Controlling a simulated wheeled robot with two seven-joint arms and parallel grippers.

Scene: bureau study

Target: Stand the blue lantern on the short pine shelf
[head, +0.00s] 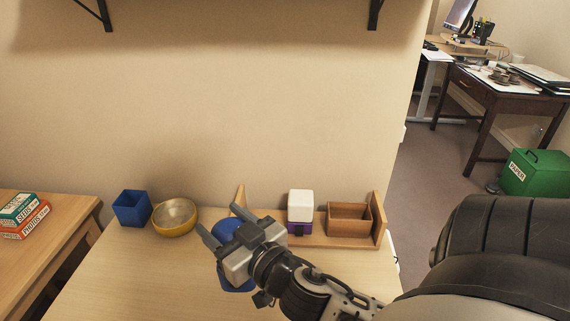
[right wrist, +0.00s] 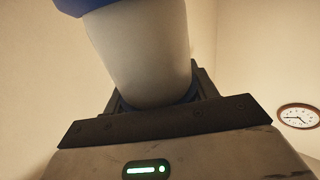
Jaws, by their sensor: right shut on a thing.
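My right gripper (head: 217,218) is shut on the blue lantern (head: 226,231) above the pale desk. The lantern shows as blue parts between and below the fingers; much of it is hidden by the gripper. In the right wrist view the lantern (right wrist: 145,60) has a whitish round body between blue ends, and looks tilted there. A low pine shelf (head: 345,242) with upright ends stands at the back of the desk, just right of the gripper. It bears a white and purple lantern-like thing (head: 300,208) and a brown open box (head: 349,219). My left gripper is not in view.
A blue square cup (head: 131,208) and a yellow bowl (head: 175,216) stand left of the gripper. The desk's front left (head: 130,280) is clear. Boxes (head: 24,215) lie on a left table. Black brackets (head: 103,14) are overhead. A clock (right wrist: 299,116) hangs on a wall.

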